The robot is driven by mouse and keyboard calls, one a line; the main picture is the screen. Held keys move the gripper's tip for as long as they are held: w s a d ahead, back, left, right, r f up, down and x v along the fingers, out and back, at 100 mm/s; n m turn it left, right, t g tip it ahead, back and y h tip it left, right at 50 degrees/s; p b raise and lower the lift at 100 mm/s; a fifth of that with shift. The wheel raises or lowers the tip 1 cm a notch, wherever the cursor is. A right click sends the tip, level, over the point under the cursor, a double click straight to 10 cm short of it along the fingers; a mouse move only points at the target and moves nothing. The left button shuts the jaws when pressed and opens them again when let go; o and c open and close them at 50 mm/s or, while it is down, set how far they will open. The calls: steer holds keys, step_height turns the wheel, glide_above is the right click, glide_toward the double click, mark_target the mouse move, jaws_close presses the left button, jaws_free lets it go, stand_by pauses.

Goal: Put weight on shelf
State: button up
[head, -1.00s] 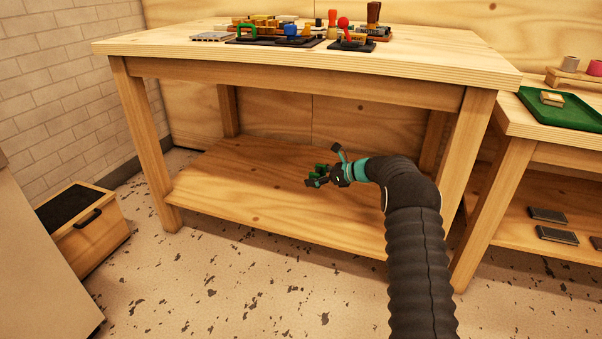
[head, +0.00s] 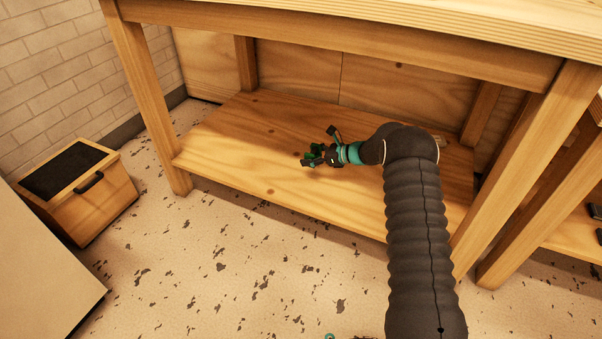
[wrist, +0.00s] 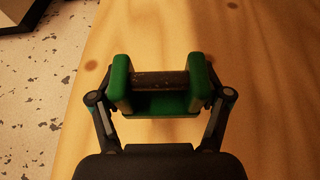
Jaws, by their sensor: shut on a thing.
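The weight (wrist: 160,105) is a green block with two upright sides and a dark bar between them. My gripper (wrist: 160,100) is shut on its two green sides in the wrist view. In the head view the weight (head: 316,150) shows small and dark green at the tip of my gripper (head: 314,157). The shelf (head: 240,150) is the lower wooden board of the workbench. The weight is over this board, inside its front edge. I cannot tell whether it touches the board.
The bench top (head: 400,25) and its front rail are above my arm. Bench legs (head: 140,95) stand at left and right (head: 530,165). The shelf board is clear to the left of my gripper. A wooden box (head: 85,190) with a black top stands on the floor at left.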

mark_target(299, 180)
steer(key=s+a+f, duration=0.2)
steer(key=s+a, duration=0.1)
steer(key=a, duration=0.1)
steer(key=shift+f, duration=0.4)
steer(key=shift+f+b, duration=0.35)
steer(key=shift+f, duration=1.6)
steer(key=shift+f, duration=0.15)
steer(key=o, duration=1.7)
steer(key=shift+c, duration=0.2)
